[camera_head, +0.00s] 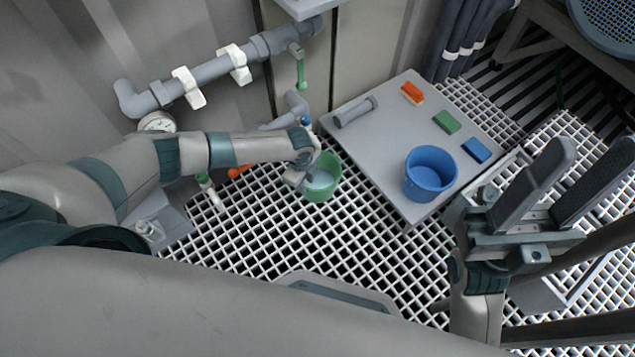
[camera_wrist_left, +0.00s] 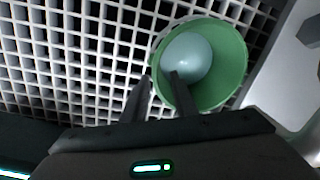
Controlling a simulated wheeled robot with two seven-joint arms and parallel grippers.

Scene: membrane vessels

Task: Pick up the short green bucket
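The short green bucket (camera_head: 331,186) stands on the white grating floor, left of the low grey table, with something pale and round inside at its bottom. My left gripper (camera_head: 304,181) is at the bucket's left side in the head view; its fingers are small and partly hidden there. In the left wrist view, the green bucket (camera_wrist_left: 236,62) is under the fingers of the left gripper (camera_wrist_left: 160,78). One finger is outside the wall and one reaches inside the rim, with a gap between them. My right gripper (camera_head: 592,150) is wide open and empty at the right.
The low grey table (camera_head: 375,150) holds a blue bucket (camera_head: 430,175), a grey cylinder (camera_head: 356,112), and orange (camera_head: 412,92), green (camera_head: 446,122) and blue (camera_head: 477,150) blocks. A grey pipe (camera_head: 205,75) with white clamps runs along the wall. Grating in front of the bucket is clear.

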